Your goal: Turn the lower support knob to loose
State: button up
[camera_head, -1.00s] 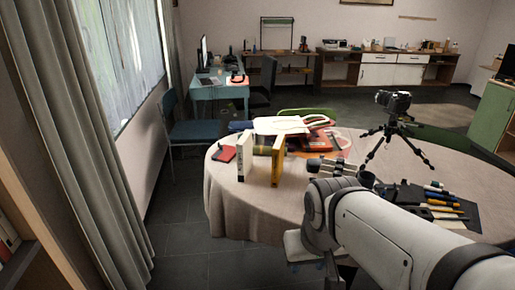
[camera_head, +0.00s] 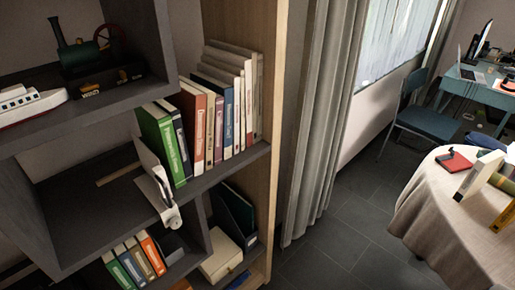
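No tripod, camera or support knob is in view now. My gripper and arm are also out of view. The only part of the tripod's table that shows is the left end of the round table (camera_head: 430,215), with its pale cloth, at the right edge.
A dark bookshelf (camera_head: 95,215) fills the left, holding books (camera_head: 215,125), a model steam engine (camera_head: 88,58) and a toy ship (camera_head: 30,103). A grey curtain (camera_head: 325,110) hangs beside it. A blue chair (camera_head: 425,120) stands behind. Tiled floor (camera_head: 350,235) between shelf and table is clear.

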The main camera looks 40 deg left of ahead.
aim_at(175, 223)
jog(key=u, duration=2.25)
jog(key=k, duration=1.25)
jog(key=u, duration=0.6)
jog(key=i, duration=0.95)
jog(key=z, duration=0.05)
